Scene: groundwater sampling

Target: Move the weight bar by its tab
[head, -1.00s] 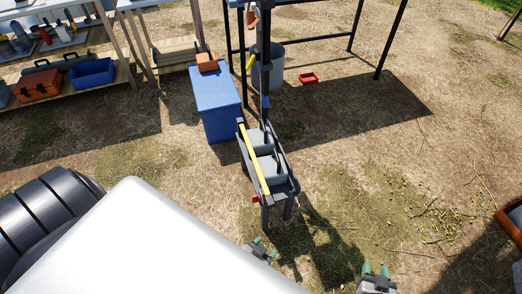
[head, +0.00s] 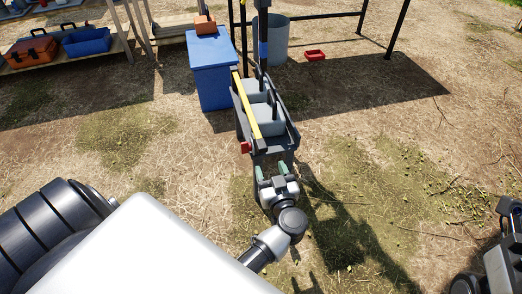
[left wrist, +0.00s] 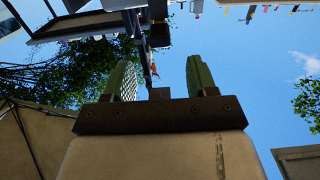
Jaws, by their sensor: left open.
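A yellow bar with dark ends (head: 249,108), which looks like the weight bar, lies lengthwise along the left side of a dark rack with grey compartments (head: 287,133). A small red piece (head: 245,147) sits by its near end; I cannot tell whether it is the tab. My left gripper (head: 271,170) is open and empty just in front of the rack's near end, below the bar's near end in the picture. In the left wrist view its green-padded fingers (left wrist: 160,82) stand apart with nothing between them. My right gripper cannot be made out.
A blue bin (head: 213,75) stands left of the rack, with a grey bucket (head: 271,42) behind it. Dark frame posts (head: 396,30) stand at the back. Open dry ground lies to the right.

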